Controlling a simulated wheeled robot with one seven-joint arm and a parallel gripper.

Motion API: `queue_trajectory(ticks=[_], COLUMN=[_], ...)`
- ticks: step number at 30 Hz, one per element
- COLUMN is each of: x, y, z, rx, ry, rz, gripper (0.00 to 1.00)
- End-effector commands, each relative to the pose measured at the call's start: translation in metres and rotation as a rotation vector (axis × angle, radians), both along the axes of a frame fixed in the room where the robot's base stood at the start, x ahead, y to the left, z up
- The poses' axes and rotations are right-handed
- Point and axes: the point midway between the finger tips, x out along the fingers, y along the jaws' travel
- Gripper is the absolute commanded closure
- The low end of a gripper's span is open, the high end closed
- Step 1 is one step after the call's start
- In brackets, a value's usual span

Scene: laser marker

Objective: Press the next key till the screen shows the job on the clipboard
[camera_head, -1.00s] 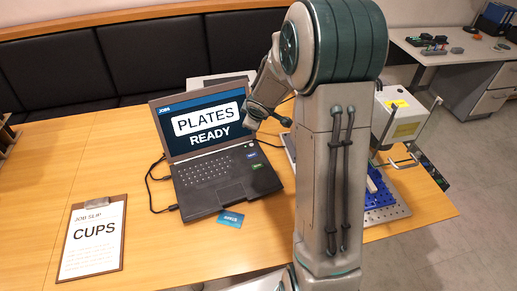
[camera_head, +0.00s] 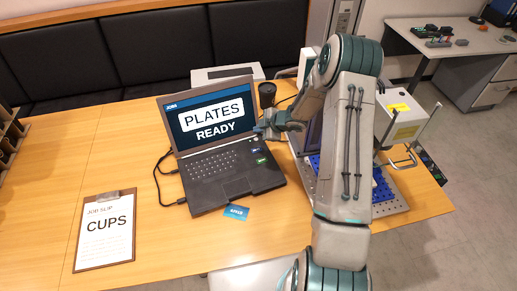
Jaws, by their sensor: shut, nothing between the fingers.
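The laptop (camera_head: 225,195) stands open on the wooden table. My gripper (camera_head: 260,130) is shut and empty, beside the lower right corner of the screen, just above and behind the keys. I cannot tell whether it touches anything.
A blue card (camera_head: 237,212) lies in front of the laptop. A dark cylinder (camera_head: 267,95) stands behind my gripper. A white machine (camera_head: 398,118) stands over a perforated plate (camera_head: 392,205) at the right. Table between clipboard and laptop is clear, except for a black cable (camera_head: 157,172).

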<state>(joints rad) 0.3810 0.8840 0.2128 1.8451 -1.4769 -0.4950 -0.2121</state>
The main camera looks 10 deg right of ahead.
Motion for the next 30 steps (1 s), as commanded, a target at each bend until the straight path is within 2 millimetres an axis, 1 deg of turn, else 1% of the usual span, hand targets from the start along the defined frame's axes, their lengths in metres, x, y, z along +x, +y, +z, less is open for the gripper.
queue_trajectory(ticks=[8, 14, 20, 30], x=[0.0, 0.0, 0.0, 0.0], y=[-0.001, -0.001, -0.001, -0.001], z=[-0.001, -0.011, -0.033, -0.077], rx=[-0.001, -0.001, -0.001, -0.001], ry=[0.0, 0.0, 0.0, 0.0], rz=[-0.004, -0.004, -0.004, -0.005], gripper=[1.0, 1.0, 1.0, 1.0])
